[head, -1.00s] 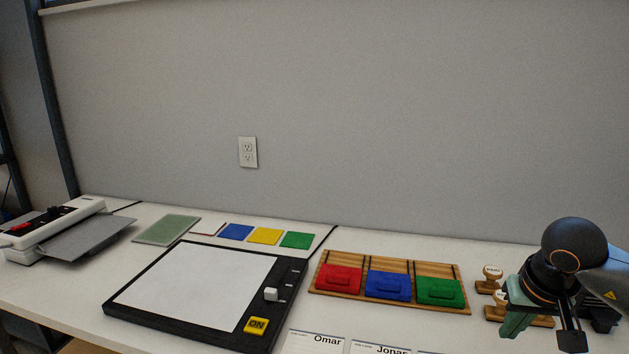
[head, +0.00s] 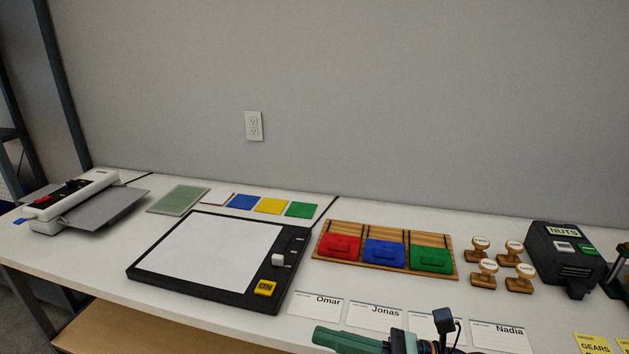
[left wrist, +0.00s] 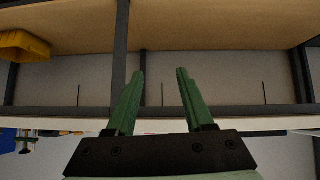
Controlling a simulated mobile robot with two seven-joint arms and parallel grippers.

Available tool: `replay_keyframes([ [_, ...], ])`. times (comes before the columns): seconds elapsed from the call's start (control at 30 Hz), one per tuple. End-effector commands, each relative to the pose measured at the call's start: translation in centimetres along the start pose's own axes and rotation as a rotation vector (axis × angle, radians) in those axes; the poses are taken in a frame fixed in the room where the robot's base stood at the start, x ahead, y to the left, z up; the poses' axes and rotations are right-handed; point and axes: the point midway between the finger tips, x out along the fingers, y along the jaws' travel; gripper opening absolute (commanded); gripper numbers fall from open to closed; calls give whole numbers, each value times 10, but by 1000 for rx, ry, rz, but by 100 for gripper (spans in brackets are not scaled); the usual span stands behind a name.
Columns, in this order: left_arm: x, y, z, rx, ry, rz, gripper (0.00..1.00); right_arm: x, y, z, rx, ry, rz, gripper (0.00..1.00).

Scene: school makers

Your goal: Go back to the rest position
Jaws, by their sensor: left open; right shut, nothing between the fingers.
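My right gripper (head: 345,340) shows at the bottom of the head view, in front of the name cards. Its green fingers point left, are shut and hold nothing. My left gripper (left wrist: 160,98) does not show in the head view. In the left wrist view its two green fingers stand apart with nothing between them. Beyond them are a dark frame bar and a wooden shelf (left wrist: 200,22).
The white table holds a black light pad (head: 200,262), a wooden tray (head: 335,230) with red, blue and green pieces, several stamps (head: 484,268), a dark NUTS box (head: 562,250) and name cards (head: 374,315). A laminator (head: 70,203) stands left. A yellow bin (left wrist: 22,46) shows in the left wrist view.

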Motion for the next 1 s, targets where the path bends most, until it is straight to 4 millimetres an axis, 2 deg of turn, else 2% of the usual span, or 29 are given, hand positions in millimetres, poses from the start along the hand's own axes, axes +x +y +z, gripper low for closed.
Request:
replay_keyframes([
  [0.03, -7, 0, -4, -2, -5, -2, 52, -2, -5, 7, 228, -117, -69, 0],
  [0.07, -9, 0, -4, -2, -7, -3, 52, -6, -12, 9, 362, -186, -111, 0],
  [0.17, -16, 0, -7, -5, -10, -5, 52, -29, -37, 1, 811, -419, -247, 0],
  [0.27, -22, 0, -12, -8, -7, -9, 52, -64, -60, -31, 1261, -666, -385, 0],
  [0.33, -27, -2, -15, -10, -6, -13, 52, -94, -68, -67, 1569, -852, -484, 0],
  [0.43, -32, -5, -16, -12, -11, -21, 52, -135, -62, -129, 1970, -1135, -619, 0],
  [0.5, -35, -7, -17, -13, -14, -27, 52, -158, -48, -169, 2182, -1313, -698, 0],
  [0.6, -37, -9, -19, -13, -11, -31, 52, -181, -22, -214, 2398, -1530, -786, 0],
  [0.67, -38, -9, -21, -13, -6, -32, 52, -190, -8, -232, 2485, -1630, -823, 0],
  [0.7, -39, -9, -22, -13, -4, -32, 52, -194, -1, -242, -2513, 1674, 838, 0],
  [0.83, -39, -9, -23, -14, -3, -32, 52, -201, 14, -258, -2397, 1642, 807, 0],
  [1.0, -39, -9, -23, -14, -3, -32, 52, -201, 14, -258, -2393, 1641, 806, 0],
])
